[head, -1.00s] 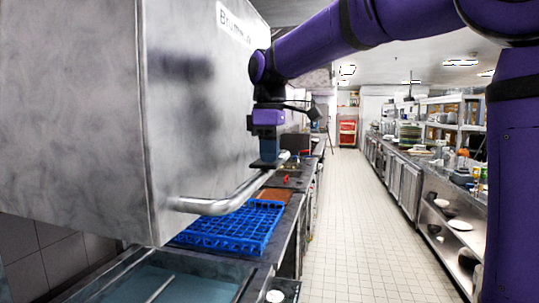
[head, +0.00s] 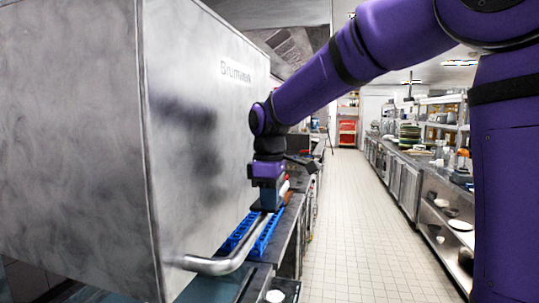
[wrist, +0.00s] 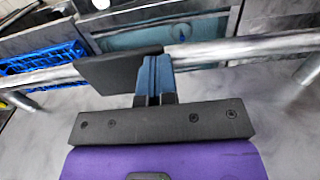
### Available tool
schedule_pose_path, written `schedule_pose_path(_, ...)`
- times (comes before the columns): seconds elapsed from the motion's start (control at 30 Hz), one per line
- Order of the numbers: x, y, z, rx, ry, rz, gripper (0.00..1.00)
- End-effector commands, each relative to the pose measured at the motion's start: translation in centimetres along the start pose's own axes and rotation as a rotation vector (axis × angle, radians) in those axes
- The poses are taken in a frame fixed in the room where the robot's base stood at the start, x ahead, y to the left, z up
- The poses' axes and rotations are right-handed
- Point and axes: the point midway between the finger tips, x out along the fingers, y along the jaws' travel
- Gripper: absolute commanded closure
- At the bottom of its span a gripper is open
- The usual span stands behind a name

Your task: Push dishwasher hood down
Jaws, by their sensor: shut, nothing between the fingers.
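The dishwasher hood (head: 200,140) is a large grey metal box filling the left of the head view. Its tubular handle (head: 222,264) runs along the lower front edge. My gripper (head: 269,207) points down with its fingertips at the far part of the handle, and it looks to be touching the bar from above. In the wrist view the shut fingers (wrist: 153,78) lie across the handle bar (wrist: 245,48). The fingers are together and hold nothing. The hood hides most of the wash area beneath it.
A blue dish rack (head: 266,235) shows partly below the hood, and also in the wrist view (wrist: 45,62). A dark counter (head: 296,225) runs along the line. The tiled aisle (head: 345,220) is clear. Shelves with dishes (head: 450,215) stand on the right.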

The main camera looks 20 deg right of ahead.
Motion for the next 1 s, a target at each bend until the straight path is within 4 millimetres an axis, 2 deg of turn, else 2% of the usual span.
schedule_pose_path(0.03,2.2,-0.1,0.1,-0.001,-0.008,-0.009,1.00)
schedule_pose_path(0.1,4.8,-0.1,0.1,0.000,-0.007,-0.009,1.00)
schedule_pose_path(0.6,22.4,-0.1,0.1,0.000,-0.006,-0.008,1.00)
schedule_pose_path(0.8,27.5,-0.1,0.1,-0.001,-0.005,-0.006,1.00)
schedule_pose_path(1.0,30.8,-0.1,0.0,-0.001,-0.002,-0.003,1.00)
